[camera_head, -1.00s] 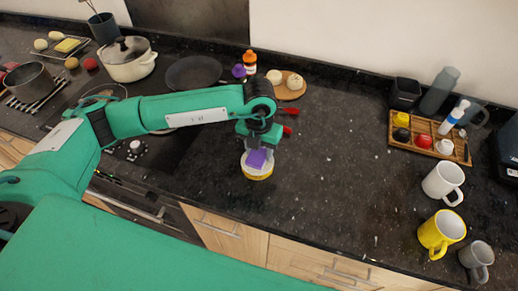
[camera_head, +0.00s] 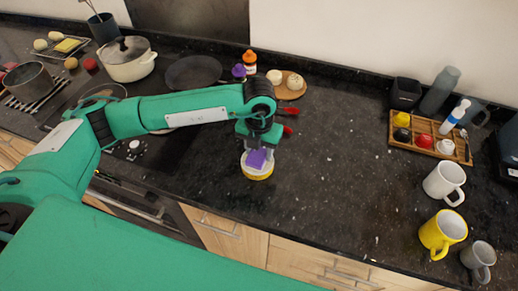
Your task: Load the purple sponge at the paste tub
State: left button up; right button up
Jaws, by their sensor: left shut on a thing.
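The purple sponge (camera_head: 257,158) is a small block held in my left gripper (camera_head: 262,152), which is shut on it and points down. The paste tub (camera_head: 257,174) is a low round tub with a yellow band and a pale top, standing on the dark counter near its front edge. The sponge is at the tub's top, overlapping its pale surface; whether it touches the paste I cannot tell. The gripper partly hides the tub's far side. My right gripper is not in view.
A red-handled tool (camera_head: 287,130) lies just behind the gripper. A round wooden board (camera_head: 291,92) and a black pan (camera_head: 193,72) are farther back. A yellow mug (camera_head: 441,234) and a wooden tray (camera_head: 463,151) stand at right. The counter between is clear.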

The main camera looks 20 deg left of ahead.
aim_at(259, 152)
pick_arm(q)
jog(key=shift+f, duration=0.1)
dwell(0.3)
jog(key=shift+r+p, duration=0.5)
jog(key=shift+r, duration=0.6)
jog(key=shift+r+p, duration=0.95)
jog(key=shift+r, duration=1.5)
